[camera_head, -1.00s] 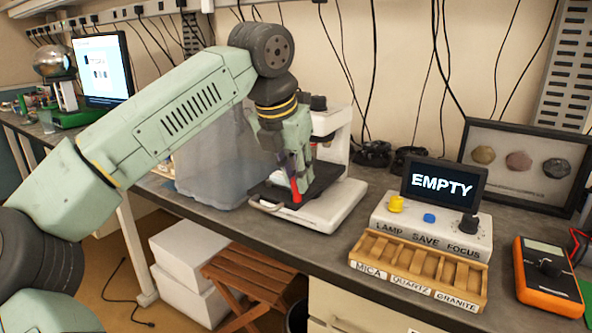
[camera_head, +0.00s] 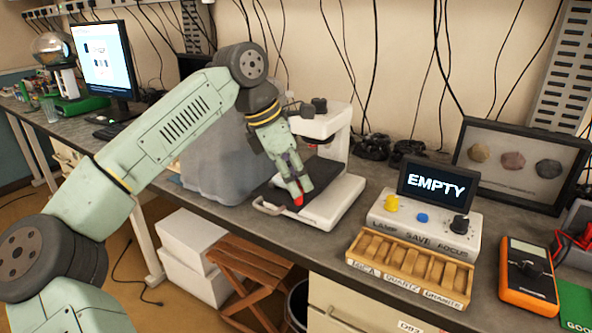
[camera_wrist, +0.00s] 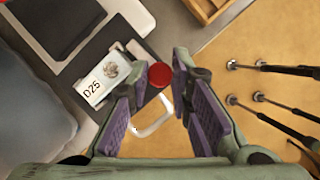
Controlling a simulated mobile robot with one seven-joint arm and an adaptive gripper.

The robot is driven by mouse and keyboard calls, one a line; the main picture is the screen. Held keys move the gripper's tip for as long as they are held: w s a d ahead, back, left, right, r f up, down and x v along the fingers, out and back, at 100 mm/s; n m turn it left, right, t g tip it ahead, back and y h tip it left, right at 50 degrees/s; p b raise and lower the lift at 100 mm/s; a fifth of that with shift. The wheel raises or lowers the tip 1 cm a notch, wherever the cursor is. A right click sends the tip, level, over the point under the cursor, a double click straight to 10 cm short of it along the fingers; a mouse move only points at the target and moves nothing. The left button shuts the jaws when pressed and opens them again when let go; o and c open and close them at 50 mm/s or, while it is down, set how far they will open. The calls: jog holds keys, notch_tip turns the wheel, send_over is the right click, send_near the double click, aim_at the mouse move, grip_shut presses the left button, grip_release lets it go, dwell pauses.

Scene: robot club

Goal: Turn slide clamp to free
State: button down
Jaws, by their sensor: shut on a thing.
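The microscope (camera_head: 342,195) is white with a dark stage and stands on the bench in the middle of the head view. The slide clamp's red knob (camera_wrist: 158,75) is at my fingertips in the wrist view, and a bit of its red (camera_head: 299,201) shows below them in the head view. My gripper (camera_head: 299,190) points down at the front of the stage and is shut on the red knob. The purple finger pads show in the wrist view.
A display box reading EMPTY (camera_head: 424,220) and a wooden slide tray (camera_head: 410,262) stand right of the microscope. A grey covered shape (camera_head: 215,160) is close on its left. An orange meter (camera_head: 528,275) lies farther right. A wooden stool (camera_head: 250,268) stands below the bench edge.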

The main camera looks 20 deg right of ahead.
jog(key=shift+m, duration=0.4)
jog(key=c, duration=1.5)
grip_release()
jog(key=shift+o, duration=0.2)
jog(key=shift+r, duration=0.1)
jog(key=v, duration=1.1)
jog(key=shift+w+a+r, duration=0.15)
jog(key=shift+r, duration=0.25)
